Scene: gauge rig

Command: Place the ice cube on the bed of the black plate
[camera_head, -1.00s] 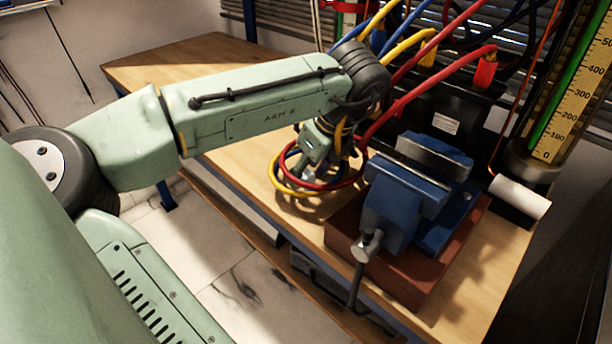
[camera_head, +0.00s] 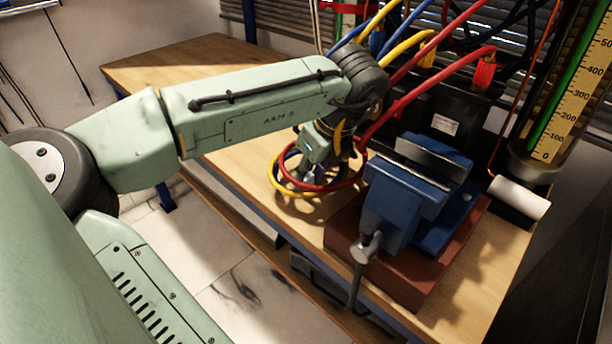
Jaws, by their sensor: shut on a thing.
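My gripper (camera_head: 306,186) points down over the wooden bench, inside loops of red, yellow and blue hose, just left of the blue vise. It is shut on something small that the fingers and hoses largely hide. I cannot make out the ice cube anywhere else in view, so the held thing seems to be it. I cannot pick out the black plate; the area below my gripper is shaded and partly covered by the hose loops.
The blue vise (camera_head: 400,205) stands on a reddish-brown block (camera_head: 425,275) right of my gripper. Hoses (camera_head: 425,85) run up from a black box (camera_head: 448,122) behind. A gauge (camera_head: 570,95) and white roll (camera_head: 520,197) are at right. The bench (camera_head: 185,62) is clear at far left.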

